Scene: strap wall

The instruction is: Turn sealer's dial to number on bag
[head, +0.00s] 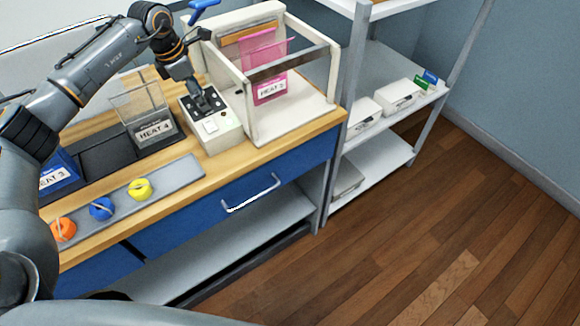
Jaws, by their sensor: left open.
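The sealer (252,125) is a cream frame with a dark bar across it, at the back of the wooden workbench. A pink bag (268,93) stands in it, with a label reading HEAT 2. The sealer's control box (220,140) is at its left side, with a dark top panel and a white square on its front part. My left gripper (206,105) is open, pointing down over the dark panel. It covers the middle of the panel, so the dial and its setting cannot be made out. I cannot tell whether the fingers touch the dial. My right gripper is out of view.
A clear bag labelled HEAT 4 (149,115) and a blue bag labelled HEAT 3 (57,173) stand left of the box. Orange (64,230), blue (101,208) and yellow (140,189) rolls sit on a grey strip in front. A shelf rack (385,82) stands right; open floor lies ahead.

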